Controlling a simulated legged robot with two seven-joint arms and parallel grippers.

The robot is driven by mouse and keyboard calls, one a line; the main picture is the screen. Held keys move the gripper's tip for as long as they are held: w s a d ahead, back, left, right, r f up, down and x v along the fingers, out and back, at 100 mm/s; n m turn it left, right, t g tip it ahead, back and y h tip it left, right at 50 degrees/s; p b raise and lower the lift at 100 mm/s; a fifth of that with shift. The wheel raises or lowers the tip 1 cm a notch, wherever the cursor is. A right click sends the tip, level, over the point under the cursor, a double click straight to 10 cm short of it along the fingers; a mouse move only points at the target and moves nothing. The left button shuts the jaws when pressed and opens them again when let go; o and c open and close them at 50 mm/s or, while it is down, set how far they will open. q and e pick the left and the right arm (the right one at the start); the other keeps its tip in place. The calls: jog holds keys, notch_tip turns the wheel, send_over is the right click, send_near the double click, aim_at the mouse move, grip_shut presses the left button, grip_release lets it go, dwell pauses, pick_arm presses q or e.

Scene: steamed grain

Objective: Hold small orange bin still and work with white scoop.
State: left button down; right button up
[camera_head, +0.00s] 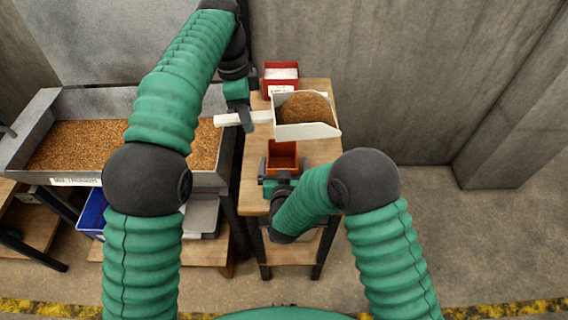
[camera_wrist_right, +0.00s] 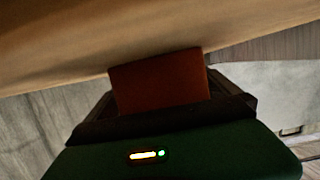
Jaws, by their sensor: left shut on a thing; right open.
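The white scoop (camera_head: 310,131) is heaped with brown grain and is held above the small wooden table, over its far part. My left gripper (camera_head: 248,118) is shut on the scoop's white handle, left of the pan. The small orange bin (camera_head: 283,150) is on the table just in front of the scoop. My right gripper (camera_head: 283,171) is at the bin's near side, open, its fingers on either side of it. In the right wrist view the bin (camera_wrist_right: 160,82) shows between the dark fingers, and I cannot tell whether they touch it.
A red box (camera_head: 281,73) with a white label is at the table's back end. A large metal trough (camera_head: 215,178) of grain stands to the left, with a blue bin (camera_head: 91,212) below. The wooden table (camera_head: 255,178) is narrow. Open floor lies to the right.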

pick_arm(q)
jog(key=shift+a, duration=0.4)
pick_arm(e)
jog(key=shift+a, duration=0.4)
jog(key=c, duration=1)
pick_arm(q)
jog(key=shift+d, duration=0.2)
pick_arm(e)
jog(key=shift+d, duration=0.2)
jog(key=c, duration=0.8)
jog(key=shift+o, duration=0.2)
jog(key=shift+a, duration=0.2)
pick_arm(q)
jog(key=w+a+f, duration=0.2)
jog(key=w+a, duration=0.1)
jog(key=a, duration=1.2)
pick_arm(e)
jog(key=shift+d, duration=0.1)
pick_arm(q)
jog(key=s+d+r+m+t+y, duration=0.3)
jog(key=d+r+m+t+y, duration=0.4)
jog(key=d+r+t, duration=0.5)
jog(key=d+r, duration=0.1)
jog(key=d, duration=0.1)
jog(key=shift+d+r+y, duration=0.3)
jog(key=shift+d, duration=0.05)
